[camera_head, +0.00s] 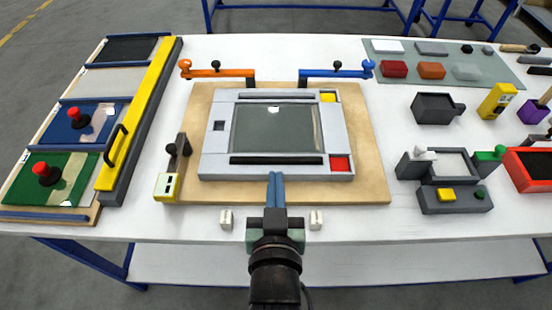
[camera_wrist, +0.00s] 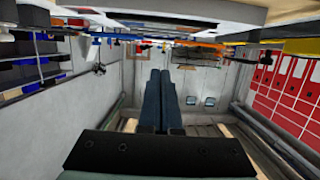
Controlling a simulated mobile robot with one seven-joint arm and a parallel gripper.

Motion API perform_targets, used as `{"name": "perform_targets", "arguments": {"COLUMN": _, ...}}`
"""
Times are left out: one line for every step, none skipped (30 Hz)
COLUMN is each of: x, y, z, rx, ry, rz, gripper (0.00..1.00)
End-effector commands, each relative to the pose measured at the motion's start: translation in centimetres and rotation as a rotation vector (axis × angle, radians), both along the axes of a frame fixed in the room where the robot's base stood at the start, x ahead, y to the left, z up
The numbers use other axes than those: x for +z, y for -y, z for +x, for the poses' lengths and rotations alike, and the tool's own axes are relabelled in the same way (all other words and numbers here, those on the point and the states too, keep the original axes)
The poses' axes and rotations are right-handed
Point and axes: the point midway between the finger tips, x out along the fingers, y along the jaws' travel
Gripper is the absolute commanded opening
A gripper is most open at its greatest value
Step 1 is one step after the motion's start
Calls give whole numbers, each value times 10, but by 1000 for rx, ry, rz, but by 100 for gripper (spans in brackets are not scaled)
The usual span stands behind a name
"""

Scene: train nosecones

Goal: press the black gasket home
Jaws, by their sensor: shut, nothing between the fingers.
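A pale grey rectangular frame (camera_head: 213,165) lies on a tan board (camera_head: 372,150) at the middle of the table, around a dark grey-green panel. A black strip (camera_head: 277,160), which looks like the black gasket, runs along the frame's near side. A thinner black strip (camera_head: 275,95) runs along its far side. I cannot tell how deep either strip sits. My gripper (camera_head: 276,176) is shut and empty, its blue fingers together at the near edge of the frame, just short of the near strip. In the wrist view the closed fingers (camera_wrist: 159,75) point away from the table; no strip is recognisable there.
An orange lever (camera_head: 215,72) and a blue lever (camera_head: 335,72) stand behind the frame. A black-knobbed post with a yellow block (camera_head: 167,187) stands left. A yellow rail (camera_head: 140,110) and panels with red knobs lie further left. Grey fixtures (camera_head: 435,108) stand right.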

Motion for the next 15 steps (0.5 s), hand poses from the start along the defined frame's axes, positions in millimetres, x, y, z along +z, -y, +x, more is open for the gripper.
{"name": "perform_targets", "arguments": {"x": 0, "y": 0, "z": 6, "rx": 0, "ry": 3, "rz": 0, "gripper": 0}}
{"name": "perform_targets", "arguments": {"x": -1, "y": 0, "z": 9, "rx": 0, "ry": 2, "rz": 0, "gripper": 0}}
{"name": "perform_targets", "arguments": {"x": -1, "y": 0, "z": 15, "rx": -1, "ry": 4, "rz": 0, "gripper": 0}}
{"name": "perform_targets", "arguments": {"x": -3, "y": 0, "z": 19, "rx": -1, "ry": 3, "rz": 0, "gripper": 0}}
{"name": "perform_targets", "arguments": {"x": -3, "y": 0, "z": 25, "rx": -1, "ry": 4, "rz": 0, "gripper": 0}}
{"name": "perform_targets", "arguments": {"x": -6, "y": 0, "z": 32, "rx": -1, "ry": 3, "rz": 0, "gripper": 0}}
{"name": "perform_targets", "arguments": {"x": -7, "y": 0, "z": 37, "rx": -1, "ry": 3, "rz": 0, "gripper": 0}}
{"name": "perform_targets", "arguments": {"x": -8, "y": 0, "z": 42, "rx": -1, "ry": 3, "rz": 0, "gripper": 0}}
{"name": "perform_targets", "arguments": {"x": -10, "y": 0, "z": 50, "rx": -1, "ry": 3, "rz": 0, "gripper": 0}}
{"name": "perform_targets", "arguments": {"x": -11, "y": 0, "z": 55, "rx": -1, "ry": 3, "rz": 0, "gripper": 0}}
{"name": "perform_targets", "arguments": {"x": -13, "y": 0, "z": 61, "rx": -1, "ry": 3, "rz": -1, "gripper": 0}}
{"name": "perform_targets", "arguments": {"x": -14, "y": 0, "z": 68, "rx": -1, "ry": 4, "rz": -1, "gripper": 0}}
{"name": "perform_targets", "arguments": {"x": -15, "y": 0, "z": 73, "rx": -1, "ry": 4, "rz": -1, "gripper": 0}}
{"name": "perform_targets", "arguments": {"x": -17, "y": 0, "z": 79, "rx": 0, "ry": 3, "rz": -1, "gripper": 0}}
{"name": "perform_targets", "arguments": {"x": -19, "y": 0, "z": 85, "rx": 0, "ry": 3, "rz": -2, "gripper": 0}}
